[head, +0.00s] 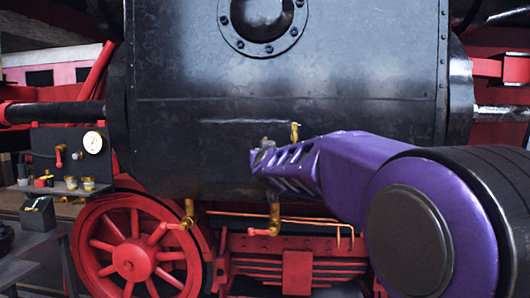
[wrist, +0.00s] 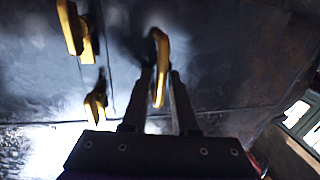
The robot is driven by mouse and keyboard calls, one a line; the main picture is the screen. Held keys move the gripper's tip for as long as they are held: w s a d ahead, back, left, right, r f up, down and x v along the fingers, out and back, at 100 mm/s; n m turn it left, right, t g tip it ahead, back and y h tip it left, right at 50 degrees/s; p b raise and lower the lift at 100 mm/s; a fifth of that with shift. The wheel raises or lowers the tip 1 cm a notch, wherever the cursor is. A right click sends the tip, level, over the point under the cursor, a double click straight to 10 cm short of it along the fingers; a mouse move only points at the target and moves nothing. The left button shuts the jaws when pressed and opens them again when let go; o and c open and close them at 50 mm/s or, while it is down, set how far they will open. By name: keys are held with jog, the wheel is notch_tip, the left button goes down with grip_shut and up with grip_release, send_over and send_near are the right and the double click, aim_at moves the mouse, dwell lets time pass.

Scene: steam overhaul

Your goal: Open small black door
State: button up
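The black locomotive side (head: 270,75) fills the middle of the head view. A brass handle (head: 294,132) stands out from its lower part, just above my gripper (head: 262,152). In the wrist view, a yellow brass handle (wrist: 161,65) lies at the fingertips of my gripper (wrist: 161,72), seemingly between the two dark fingers. Whether both fingers touch it, I cannot tell. More brass fittings (wrist: 72,28) show at the upper left and left. The outline of a small black door is not clear against the black metal; my arm covers part of this area.
Red wheel (head: 133,260) and brass valves with red levers (head: 274,220) sit below the black body. A grey bench with gauges (head: 92,142) stands at the left. A round flanged port (head: 262,18) is above. Copper pipes run under my gripper.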

grip_shut()
dwell(1.4)
